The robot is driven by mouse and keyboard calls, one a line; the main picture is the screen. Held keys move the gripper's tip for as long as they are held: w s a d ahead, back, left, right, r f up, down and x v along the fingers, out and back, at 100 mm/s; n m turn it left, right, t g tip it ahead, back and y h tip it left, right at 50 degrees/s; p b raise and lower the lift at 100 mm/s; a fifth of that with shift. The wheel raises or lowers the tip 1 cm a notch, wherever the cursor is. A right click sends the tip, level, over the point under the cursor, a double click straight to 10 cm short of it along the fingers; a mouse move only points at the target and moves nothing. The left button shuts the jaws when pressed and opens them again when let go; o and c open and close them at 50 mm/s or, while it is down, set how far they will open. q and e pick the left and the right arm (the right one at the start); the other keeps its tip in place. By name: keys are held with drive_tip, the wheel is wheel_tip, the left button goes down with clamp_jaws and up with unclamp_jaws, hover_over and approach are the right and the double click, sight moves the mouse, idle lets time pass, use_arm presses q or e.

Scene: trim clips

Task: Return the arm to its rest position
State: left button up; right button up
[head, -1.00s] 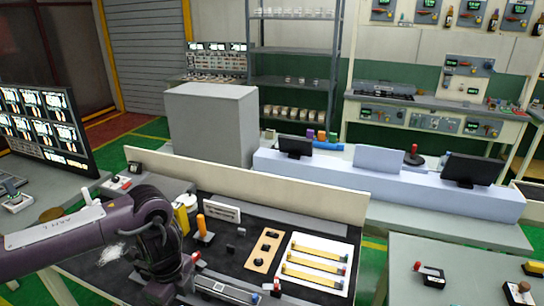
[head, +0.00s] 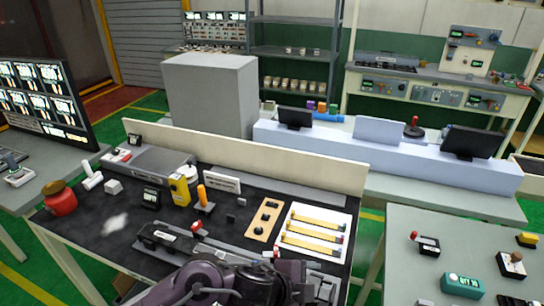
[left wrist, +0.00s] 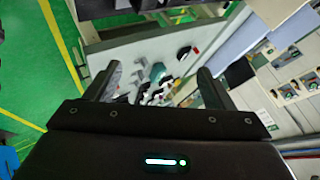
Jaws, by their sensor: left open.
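My left arm shows in the head view as dark purple links (head: 225,282) low at the bottom middle, in front of the near edge of the workbench. Its fingers cannot be made out there. In the left wrist view my left gripper (left wrist: 157,82) is open, with two dark fingers apart and nothing between them. Beyond the fingers, a light table with several small items shows out of focus. My right gripper is in neither view.
The workbench has a black mat (head: 105,232), a white board (head: 325,217) with yellow strips, a wooden plate (head: 264,220), a yellow device (head: 180,190) and a red pot (head: 60,198). A cream panel (head: 250,160) runs along its back. A second table (head: 450,230) stands right.

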use_arm(q)
drive_tip(key=a+r+n+t+y, duration=0.2)
drive_tip(key=a+n+t+y, duration=0.15)
drive_tip(key=a+n, duration=0.85)
drive_tip(key=s+a+f+n+g+y, duration=0.2)
drive_tip(key=s+a+f+n+g, duration=0.15)
drive_tip(key=s+a, duration=0.35)
drive_tip(key=s+a+f+n+g+y, duration=0.2)
drive_tip(key=s+a+f+n, duration=0.2)
drive_tip(key=a, duration=0.5)
wheel_tip(320, 180, down, 30)
drive_tip(key=s+b, duration=0.1)
drive_tip(key=b, duration=0.4)
drive_tip(key=s+a+f+g+b, duration=0.1)
drive_tip(key=s+f+b, duration=0.1)
drive_tip(key=s+f, duration=0.8)
drive_tip(key=s+a+f+g+b, duration=0.1)
drive_tip(key=s+a+f, duration=0.1)
drive_tip(key=s+f, duration=0.8)
wheel_tip(320, 180, down, 6)
drive_tip(key=shift+s+r+b, duration=0.15)
drive_tip(key=shift+s+b, duration=0.2)
drive_tip(key=shift+s, duration=0.05)
